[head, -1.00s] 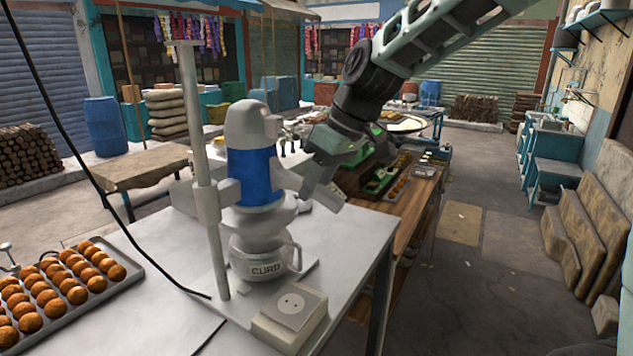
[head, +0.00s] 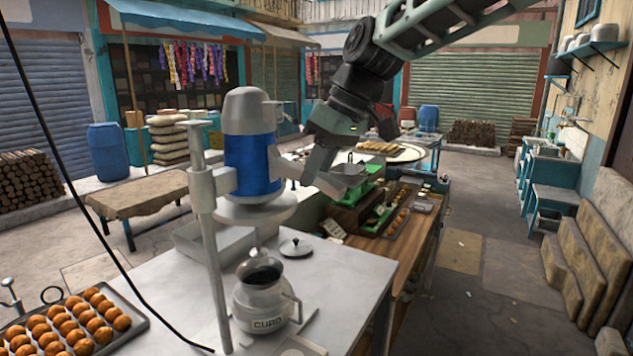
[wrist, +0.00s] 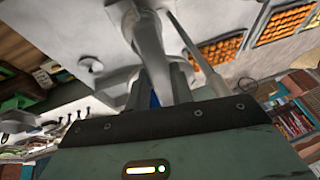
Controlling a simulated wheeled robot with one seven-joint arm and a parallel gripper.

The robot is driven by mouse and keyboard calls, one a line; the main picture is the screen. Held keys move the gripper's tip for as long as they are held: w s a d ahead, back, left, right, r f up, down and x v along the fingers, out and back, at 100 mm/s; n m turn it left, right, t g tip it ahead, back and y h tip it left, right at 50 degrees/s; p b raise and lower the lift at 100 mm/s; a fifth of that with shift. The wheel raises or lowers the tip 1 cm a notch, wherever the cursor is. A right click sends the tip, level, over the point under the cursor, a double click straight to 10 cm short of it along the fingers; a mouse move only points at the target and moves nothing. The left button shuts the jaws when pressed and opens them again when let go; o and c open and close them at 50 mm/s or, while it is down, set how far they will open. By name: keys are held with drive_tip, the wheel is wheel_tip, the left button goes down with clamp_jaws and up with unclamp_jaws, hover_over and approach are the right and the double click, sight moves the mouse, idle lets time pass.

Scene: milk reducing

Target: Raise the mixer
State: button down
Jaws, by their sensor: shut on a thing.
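A clear gap shows between the mixer's base disc and the open pot, which stands upright on the white table (head: 345,265). My gripper (head: 300,178) is at the mixer's right side, shut on its handle. The fingertips are partly hidden there. In the wrist view the pale mixer part (wrist: 150,50) lies between the fingers.
A lid (head: 296,247) lies on the table behind the pot. A tray of round brown sweets (head: 75,325) is at the lower left, and a black cable hangs in front. A wooden counter (head: 420,230) with a green scale adjoins on the right.

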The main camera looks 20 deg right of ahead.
drive_tip(key=c, duration=1.2)
unclamp_jaws()
drive_tip(key=shift+c, duration=0.2)
drive_tip(key=b+v, duration=0.4)
drive_tip(key=v, duration=1.3)
drive_tip(key=shift+r, duration=0.2)
drive_tip(key=shift+d, duration=0.15)
